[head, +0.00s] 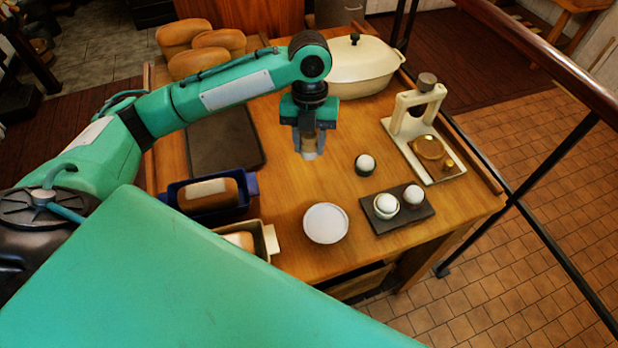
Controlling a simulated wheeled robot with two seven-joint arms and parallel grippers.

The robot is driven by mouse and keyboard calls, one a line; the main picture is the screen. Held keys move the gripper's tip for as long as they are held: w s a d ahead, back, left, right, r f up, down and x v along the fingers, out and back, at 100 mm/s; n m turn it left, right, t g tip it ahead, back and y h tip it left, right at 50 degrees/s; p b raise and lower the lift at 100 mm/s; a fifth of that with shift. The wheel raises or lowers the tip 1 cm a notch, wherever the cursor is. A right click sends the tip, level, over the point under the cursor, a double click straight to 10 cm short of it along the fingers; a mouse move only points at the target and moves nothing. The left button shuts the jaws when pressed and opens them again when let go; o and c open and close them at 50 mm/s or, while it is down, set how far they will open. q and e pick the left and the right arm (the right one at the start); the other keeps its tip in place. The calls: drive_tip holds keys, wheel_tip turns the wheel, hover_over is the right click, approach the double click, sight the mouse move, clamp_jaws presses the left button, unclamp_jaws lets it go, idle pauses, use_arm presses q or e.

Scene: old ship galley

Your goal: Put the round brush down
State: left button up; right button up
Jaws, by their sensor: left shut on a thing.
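My left gripper (309,148) points down over the middle of the wooden table (290,190). It is shut on the round brush (308,138), of which only a small tan part shows between the fingers. The rest of the brush is hidden by the gripper. I cannot tell whether the brush touches the table. My right gripper is out of view.
Around it are a dark board (225,142), a blue loaf tin (250,184), a cream tin (272,239), a white dish (326,223), an egg in a cup (366,163), a dark egg tray (414,212), a cream press (399,120), a lidded pot (358,68) and loaves (205,60).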

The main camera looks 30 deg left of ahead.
sight(310, 146)
use_arm(q)
wheel_tip(310, 146, down, 10)
drive_tip(key=shift+r+p, duration=0.25)
drive_tip(key=shift+p, duration=0.3)
wheel_tip(310, 146, down, 4)
drive_tip(key=shift+p, duration=0.35)
drive_tip(key=shift+f, duration=0.15)
drive_tip(key=o, duration=1)
drive_tip(key=shift+f, duration=0.1)
drive_tip(key=shift+c, duration=0.2)
drive_tip(key=r, duration=0.3)
drive_tip(key=w+r+b, duration=0.1)
drive_tip(key=r, duration=0.3)
drive_tip(key=r+b, duration=0.1)
drive_tip(key=r, duration=0.2)
drive_tip(key=shift+w+a+r, duration=0.3)
drive_tip(key=shift+r, duration=0.05)
drive_tip(key=shift+a+r+b, duration=0.1)
drive_tip(key=shift+r+b, duration=0.2)
drive_tip(key=shift+r, duration=0.45)
